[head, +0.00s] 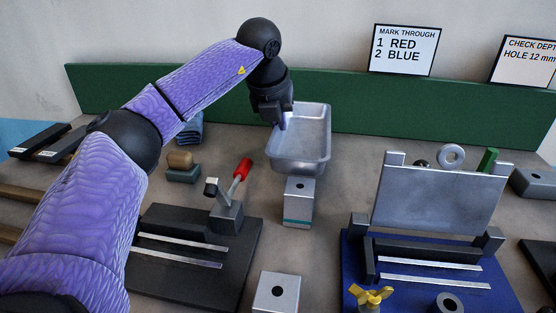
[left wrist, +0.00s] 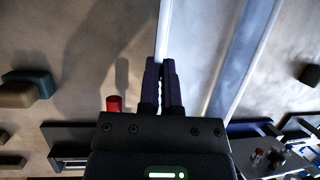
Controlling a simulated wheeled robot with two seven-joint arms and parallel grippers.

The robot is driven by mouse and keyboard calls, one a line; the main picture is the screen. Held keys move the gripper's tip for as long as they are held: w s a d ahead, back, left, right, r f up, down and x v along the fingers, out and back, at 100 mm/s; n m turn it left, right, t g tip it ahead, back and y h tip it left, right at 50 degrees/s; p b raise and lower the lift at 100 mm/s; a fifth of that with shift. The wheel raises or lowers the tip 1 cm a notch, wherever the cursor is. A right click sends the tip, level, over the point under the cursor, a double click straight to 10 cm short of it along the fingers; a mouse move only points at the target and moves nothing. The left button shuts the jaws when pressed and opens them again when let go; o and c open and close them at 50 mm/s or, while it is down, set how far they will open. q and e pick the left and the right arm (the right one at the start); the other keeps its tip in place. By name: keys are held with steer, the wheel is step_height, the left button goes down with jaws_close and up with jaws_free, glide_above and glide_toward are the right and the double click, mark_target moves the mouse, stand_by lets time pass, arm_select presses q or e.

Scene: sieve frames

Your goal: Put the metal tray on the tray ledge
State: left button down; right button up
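The metal tray (head: 322,160) is a shallow silver rectangular pan at the back middle of the bench, in front of the green back strip. My left gripper (head: 282,122) reaches down at its left long wall. In the left wrist view, the two dark fingers (left wrist: 162,88) are close together on either side of the tray's thin bright wall (left wrist: 164,30), pinching it. The tray looks level; I cannot tell whether its base touches the bench. I cannot make out which part is the tray ledge. My right gripper is not in view.
A grey block with a teal band (head: 299,202) stands just in front of the tray. A red-handled clamp (head: 240,172) on a black base (head: 200,275) is at left front. A blue fixture (head: 500,295) holding an upright metal plate (head: 440,200) is at right.

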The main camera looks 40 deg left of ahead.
mark_target(278, 148)
arm_select(q)
step_height(278, 148, down, 6)
steer(key=b, duration=0.2)
steer(key=shift+f+b, duration=0.2)
steer(key=shift+b, duration=0.1)
steer(key=shift+r, duration=0.2)
steer(key=c, duration=0.9)
jaws_free()
steer(key=shift+o, duration=0.4)
steer(key=shift+f, duration=0.1)
